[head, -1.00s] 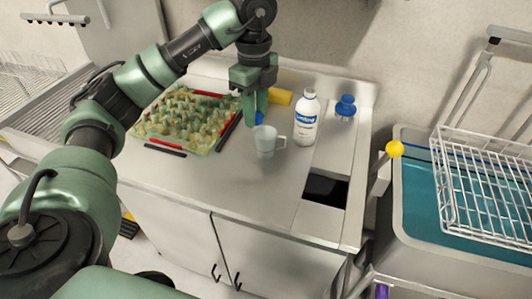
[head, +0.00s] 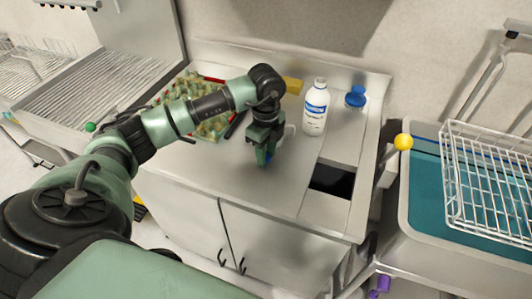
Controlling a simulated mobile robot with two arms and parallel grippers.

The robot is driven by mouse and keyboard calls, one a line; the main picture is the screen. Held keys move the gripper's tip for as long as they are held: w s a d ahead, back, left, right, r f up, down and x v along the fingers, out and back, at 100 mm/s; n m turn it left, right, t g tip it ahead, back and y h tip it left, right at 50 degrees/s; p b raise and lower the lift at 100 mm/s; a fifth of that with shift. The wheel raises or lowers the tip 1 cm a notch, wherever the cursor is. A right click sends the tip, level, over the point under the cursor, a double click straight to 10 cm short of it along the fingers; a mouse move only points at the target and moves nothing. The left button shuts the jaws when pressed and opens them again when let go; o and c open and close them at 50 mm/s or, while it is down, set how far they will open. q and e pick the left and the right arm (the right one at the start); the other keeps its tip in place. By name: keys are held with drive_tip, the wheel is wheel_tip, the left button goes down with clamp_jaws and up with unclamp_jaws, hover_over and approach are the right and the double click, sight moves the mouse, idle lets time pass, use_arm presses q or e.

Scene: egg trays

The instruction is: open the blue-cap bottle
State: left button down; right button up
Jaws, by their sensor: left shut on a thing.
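A white bottle (head: 315,108) with a blue label stands upright on the counter, right of my left gripper. Its top looks white, with no blue cap on it. My left gripper (head: 264,153) points down over the counter in front of the mug, apart from the bottle. It is shut on a small blue thing (head: 262,158), mostly hidden between the fingers; I cannot tell whether it is a cap. A white mug (head: 290,130) is mostly hidden behind this gripper. My right gripper is not in view.
A blue round object (head: 355,96) stands behind and right of the bottle. The egg tray (head: 207,133) is partly hidden behind my left arm. A dark rectangular opening (head: 331,180) lies at the counter's right. The counter's front middle is clear.

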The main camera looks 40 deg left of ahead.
use_arm(q)
drive_tip(key=shift+f, duration=0.45)
drive_tip(key=shift+f, duration=0.1)
drive_tip(key=c, duration=1)
unclamp_jaws()
wheel_tip(320, 180, up, 12)
drive_tip(key=b, duration=0.3)
